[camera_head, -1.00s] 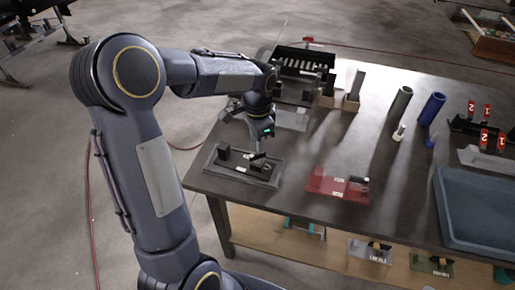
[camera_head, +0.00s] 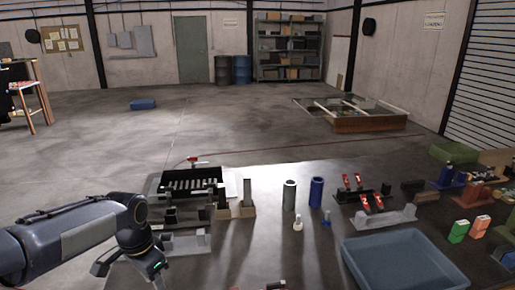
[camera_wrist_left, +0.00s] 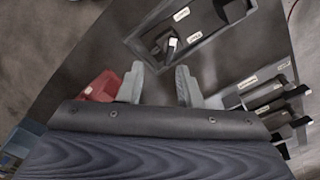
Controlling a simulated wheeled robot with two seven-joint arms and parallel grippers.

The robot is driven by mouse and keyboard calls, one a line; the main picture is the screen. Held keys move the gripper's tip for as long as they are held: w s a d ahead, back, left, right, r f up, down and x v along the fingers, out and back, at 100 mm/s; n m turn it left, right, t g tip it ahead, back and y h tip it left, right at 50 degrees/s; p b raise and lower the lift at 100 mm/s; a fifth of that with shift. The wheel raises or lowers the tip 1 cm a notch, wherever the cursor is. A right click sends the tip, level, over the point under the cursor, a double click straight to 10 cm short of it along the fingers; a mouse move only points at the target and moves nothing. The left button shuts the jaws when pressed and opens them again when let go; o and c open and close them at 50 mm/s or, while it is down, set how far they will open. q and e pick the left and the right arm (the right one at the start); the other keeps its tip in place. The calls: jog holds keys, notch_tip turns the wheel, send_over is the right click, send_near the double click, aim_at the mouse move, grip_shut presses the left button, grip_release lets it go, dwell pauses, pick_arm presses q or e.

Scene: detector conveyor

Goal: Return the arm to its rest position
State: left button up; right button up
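My left arm (camera_head: 75,238) comes in from the left in the head view and reaches over the near left part of the table. The wrist is above the table and the fingertips are cut off at the bottom edge. In the left wrist view my left gripper (camera_wrist_left: 160,82) has its two pale fingers apart with nothing between them. A grey tray with black blocks and white labels (camera_wrist_left: 212,38) lies beyond the fingertips, and a red plate (camera_wrist_left: 100,88) lies left of them. My right gripper is in neither view.
On the table stand a black slotted rack (camera_head: 190,181), a grey tube (camera_head: 289,195), a blue tube (camera_head: 316,192) and a blue bin (camera_head: 405,262). Fixtures with red numbered tags (camera_head: 379,201) stand to the right. The floor behind the table is mostly open.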

pick_arm(q)
jog(key=s+d+r+n+t+h, duration=0.1)
jog(key=s+d+n+t, duration=0.1)
jog(key=s, duration=0.7)
jog(key=s+d+r+n+t+h, duration=0.1)
jog(key=s+d+n, duration=0.4)
jog(key=s, duration=0.5)
jog(key=shift+s+n+t+h, duration=0.25)
jog(key=shift+n+t+h, duration=0.35)
jog(key=shift+t, duration=0.4)
jog(key=shift+a, duration=0.1)
